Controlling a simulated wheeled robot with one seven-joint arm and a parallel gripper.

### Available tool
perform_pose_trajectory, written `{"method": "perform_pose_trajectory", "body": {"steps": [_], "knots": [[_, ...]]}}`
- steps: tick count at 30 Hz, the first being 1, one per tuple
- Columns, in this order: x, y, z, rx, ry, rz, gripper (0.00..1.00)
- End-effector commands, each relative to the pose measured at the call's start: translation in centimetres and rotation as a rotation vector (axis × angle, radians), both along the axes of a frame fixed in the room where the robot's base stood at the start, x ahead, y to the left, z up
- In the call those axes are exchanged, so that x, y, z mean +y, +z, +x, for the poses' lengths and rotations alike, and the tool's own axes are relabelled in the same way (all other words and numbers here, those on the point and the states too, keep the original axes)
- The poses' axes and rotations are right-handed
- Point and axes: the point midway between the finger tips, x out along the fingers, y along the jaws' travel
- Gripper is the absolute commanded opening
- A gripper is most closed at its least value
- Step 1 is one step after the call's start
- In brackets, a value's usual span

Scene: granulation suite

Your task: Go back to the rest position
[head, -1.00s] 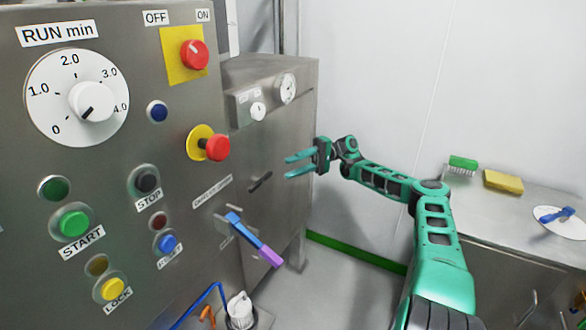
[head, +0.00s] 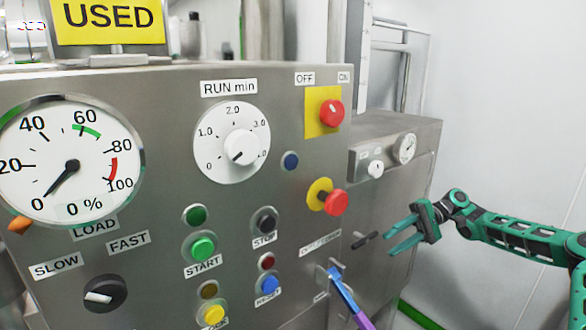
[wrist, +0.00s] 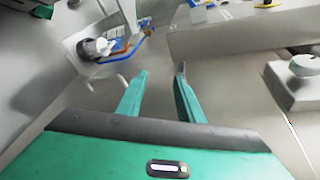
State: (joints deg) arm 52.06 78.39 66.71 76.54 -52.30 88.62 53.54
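My gripper (head: 400,236) is open and empty, at the right of the control panel (head: 170,170) in the head view. Its two teal fingers point left, toward the machine's side section, and nothing is between them. In the wrist view the open fingers (wrist: 160,90) also show apart, with bare floor and machine surfaces beyond. My arm reaches in from the right edge of the head view, bent at the wrist. Whether the fingers touch the machine cannot be told, but a gap seems to show.
The panel carries a red knob (head: 332,113), a red mushroom button (head: 333,202), a run dial (head: 240,150) and a load gauge (head: 68,165). A blue and purple lever (head: 345,298) sticks out below the gripper's left. A grey wall (head: 510,110) stands at right.

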Motion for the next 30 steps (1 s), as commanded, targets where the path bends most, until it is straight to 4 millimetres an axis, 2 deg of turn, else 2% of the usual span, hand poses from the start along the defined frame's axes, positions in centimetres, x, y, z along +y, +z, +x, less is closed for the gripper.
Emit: {"method": "perform_pose_trajectory", "body": {"steps": [9,16,22,30], "knots": [[4.5,-0.4,-3.5,0.072,0.089,-0.236,0.34],[6.6,-0.9,-6.6,0.098,0.129,-0.413,0.34],[6.9,-1.3,-9.7,0.11,0.135,-0.584,0.34],[4.9,-0.9,-13.8,0.107,0.089,-0.805,0.34]]}}
